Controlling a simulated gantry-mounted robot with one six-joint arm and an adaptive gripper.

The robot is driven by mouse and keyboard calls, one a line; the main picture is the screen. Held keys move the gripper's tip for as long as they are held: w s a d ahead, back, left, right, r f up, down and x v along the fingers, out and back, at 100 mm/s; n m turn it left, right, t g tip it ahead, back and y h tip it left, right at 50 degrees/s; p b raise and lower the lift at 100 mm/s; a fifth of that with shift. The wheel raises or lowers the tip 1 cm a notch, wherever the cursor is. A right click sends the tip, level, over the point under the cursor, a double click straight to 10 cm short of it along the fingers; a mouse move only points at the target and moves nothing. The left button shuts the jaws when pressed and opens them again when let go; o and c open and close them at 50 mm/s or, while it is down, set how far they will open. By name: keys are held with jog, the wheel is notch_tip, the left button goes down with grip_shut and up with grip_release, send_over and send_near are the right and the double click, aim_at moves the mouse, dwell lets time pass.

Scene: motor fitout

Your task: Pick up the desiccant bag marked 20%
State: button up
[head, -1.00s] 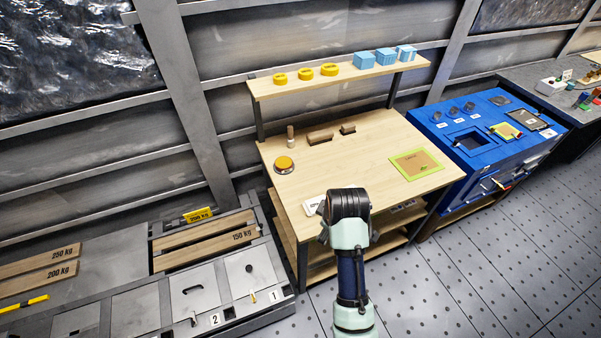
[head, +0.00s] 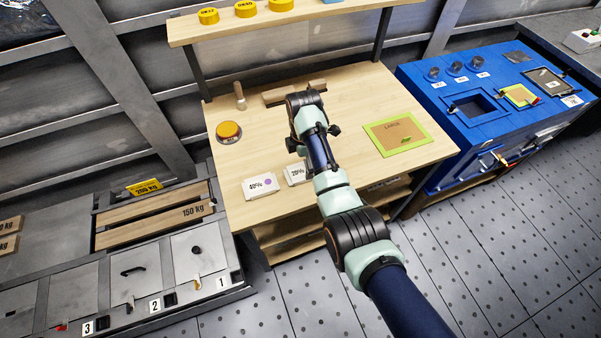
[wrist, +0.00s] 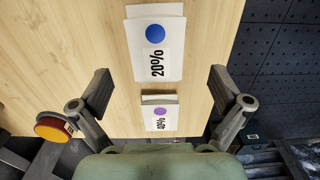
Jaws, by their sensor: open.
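The desiccant bag marked 20% (head: 296,173) is white and lies near the front edge of the wooden table, partly hidden by my arm in the head view. In the wrist view the 20% bag (wrist: 148,67) is at the top centre, with a blue dot. A white bag marked 40% (head: 260,186) with a purple dot lies beside it; it also shows in the wrist view (wrist: 158,100), lower and smaller. My gripper (wrist: 161,90) is open and empty, its fingers wide apart to the left and right of the bags in the picture. I see no contact.
A yellow round button (head: 228,130) stands on the table's left side, near wooden pieces at the back. A green-edged mat marked LARGE (head: 374,141) lies on the right. A raised shelf (head: 222,31) spans the back. A blue cabinet (head: 433,101) stands to the right.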

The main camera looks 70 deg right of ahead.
aim_at(302, 171)
notch_tip(302, 171, down, 5)
jog(key=shift+w+f+b, duration=0.15)
jog(key=shift+f+b, duration=0.05)
jog(key=shift+b, duration=1)
jog(key=shift+d+r, duration=0.1)
jog(key=shift+c, duration=0.3)
jog(key=c, duration=1.2)
notch_tip(302, 171, up, 20)
jog(key=p, duration=0.9)
jog(key=shift+r, duration=0.1)
jog(key=shift+c, duration=0.2)
